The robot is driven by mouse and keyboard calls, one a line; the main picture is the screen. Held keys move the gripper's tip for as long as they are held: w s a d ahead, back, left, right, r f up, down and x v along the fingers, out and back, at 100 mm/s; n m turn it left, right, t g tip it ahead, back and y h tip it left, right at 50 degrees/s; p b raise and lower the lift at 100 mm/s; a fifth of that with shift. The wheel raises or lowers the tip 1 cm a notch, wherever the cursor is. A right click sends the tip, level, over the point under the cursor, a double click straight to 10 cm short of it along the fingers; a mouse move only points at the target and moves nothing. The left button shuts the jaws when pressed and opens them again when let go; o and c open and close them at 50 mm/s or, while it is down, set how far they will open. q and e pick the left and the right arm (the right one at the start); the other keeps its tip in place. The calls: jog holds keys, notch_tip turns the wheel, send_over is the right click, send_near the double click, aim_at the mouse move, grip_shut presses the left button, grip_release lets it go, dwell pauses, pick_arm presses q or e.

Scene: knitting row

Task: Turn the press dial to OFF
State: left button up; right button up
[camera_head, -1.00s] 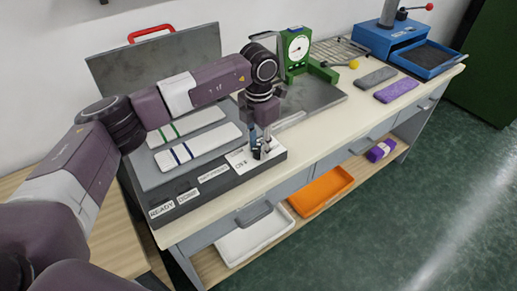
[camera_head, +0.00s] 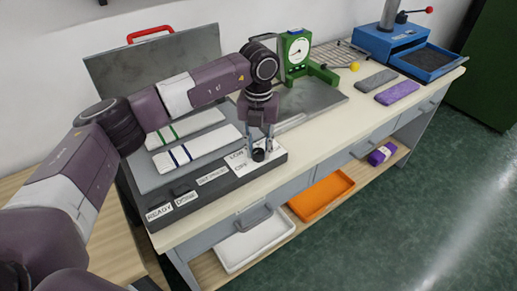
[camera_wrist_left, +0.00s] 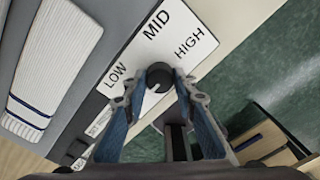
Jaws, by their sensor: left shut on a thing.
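The press (camera_head: 140,166) stands open on the table, with its lid (camera_head: 160,62) raised. A small dark round dial (camera_head: 258,155) sits on a white plate at the right end of its black front strip. My left gripper (camera_head: 257,145) reaches down from above and is shut on the dial. In the left wrist view the dial (camera_wrist_left: 158,77) is between the fingertips (camera_wrist_left: 160,84), and LOW, MID and HIGH show on the plate (camera_wrist_left: 155,35). A pale mark shows on the dial, but I cannot tell which setting it indicates. My right gripper is not in view.
Two white striped knitted pieces (camera_head: 198,147) lie on the press bed. A green dial gauge (camera_head: 297,52) stands behind to the right; grey and purple pieces (camera_head: 397,92) lie farther right. White (camera_head: 248,252) and orange (camera_head: 322,193) trays are on the shelf below.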

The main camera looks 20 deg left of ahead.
aim_at(258, 151)
pick_arm(q)
jog(key=shift+w+r, duration=0.1)
dwell(0.3)
jog(key=o, duration=1.2)
jog(key=shift+c, duration=0.2)
notch_tip(258, 151, up, 12)
